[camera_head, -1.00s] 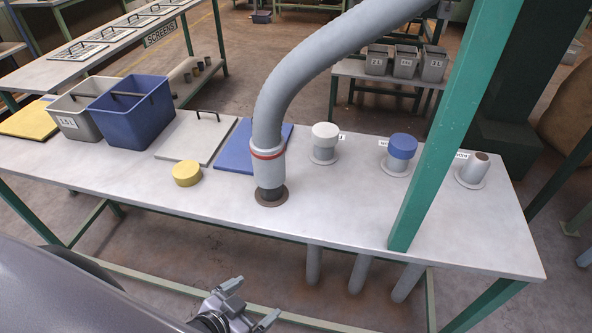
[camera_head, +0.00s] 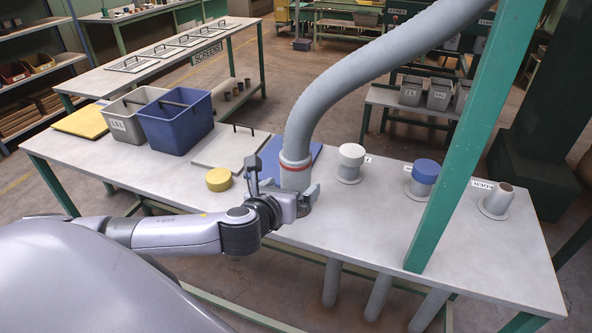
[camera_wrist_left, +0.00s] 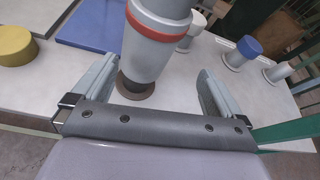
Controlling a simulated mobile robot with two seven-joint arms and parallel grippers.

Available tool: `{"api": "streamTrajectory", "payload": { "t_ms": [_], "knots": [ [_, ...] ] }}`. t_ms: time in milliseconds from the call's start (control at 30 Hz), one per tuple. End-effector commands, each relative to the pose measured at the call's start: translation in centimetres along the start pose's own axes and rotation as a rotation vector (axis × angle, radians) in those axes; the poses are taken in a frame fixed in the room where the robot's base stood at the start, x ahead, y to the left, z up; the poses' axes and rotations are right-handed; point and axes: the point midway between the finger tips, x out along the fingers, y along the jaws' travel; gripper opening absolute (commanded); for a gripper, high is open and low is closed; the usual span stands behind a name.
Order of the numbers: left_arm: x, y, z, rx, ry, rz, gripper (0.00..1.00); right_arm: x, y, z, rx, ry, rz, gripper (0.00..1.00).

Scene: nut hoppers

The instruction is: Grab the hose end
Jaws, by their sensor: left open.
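The hose end (camera_head: 295,174) is a pale grey cuff with a red ring, at the bottom of a thick grey hose that curves in from the upper right. It stands upright at the table's near middle. My left gripper (camera_head: 285,193) is open right at the cuff, and the gripper partly hides the cuff's lower part. In the left wrist view the cuff (camera_wrist_left: 152,55) rises beyond and between the two open fingers, with a gap to each finger. Its foot sits at a brown round collar (camera_wrist_left: 136,88). My right gripper is not in view.
On the grey table (camera_head: 400,247), a white-capped stub (camera_head: 351,155), a blue-capped stub (camera_head: 425,172) and an open stub (camera_head: 498,199) stand to the right. A yellow cap (camera_head: 219,180) and bins (camera_head: 175,125) are left. A green post (camera_head: 452,150) rises at the right.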

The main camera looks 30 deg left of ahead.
Motion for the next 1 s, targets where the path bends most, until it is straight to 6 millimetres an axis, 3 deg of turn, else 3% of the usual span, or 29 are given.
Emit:
{"api": "streamTrajectory", "payload": {
  "t_ms": [100, 200, 533, 800, 1000],
  "knots": [
    [0.1, 0.9, 1.9, 0.124, -0.046, 0.033, 1.0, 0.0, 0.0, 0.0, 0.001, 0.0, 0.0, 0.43],
    [0.4, 1.2, 2.3, 0.158, -0.056, 0.045, 1.0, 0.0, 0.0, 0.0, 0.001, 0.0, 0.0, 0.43],
    [2.9, 1.3, 2.3, 0.156, -0.055, 0.044, 1.0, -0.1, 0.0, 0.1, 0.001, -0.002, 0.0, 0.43],
    [6.2, 1.5, 2.3, 0.154, -0.055, 0.043, 1.0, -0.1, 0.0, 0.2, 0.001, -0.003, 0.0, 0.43],
    [7.2, 1.5, 2.3, 0.154, -0.054, 0.041, 1.0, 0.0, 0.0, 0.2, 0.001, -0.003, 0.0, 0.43]
  ]
}}
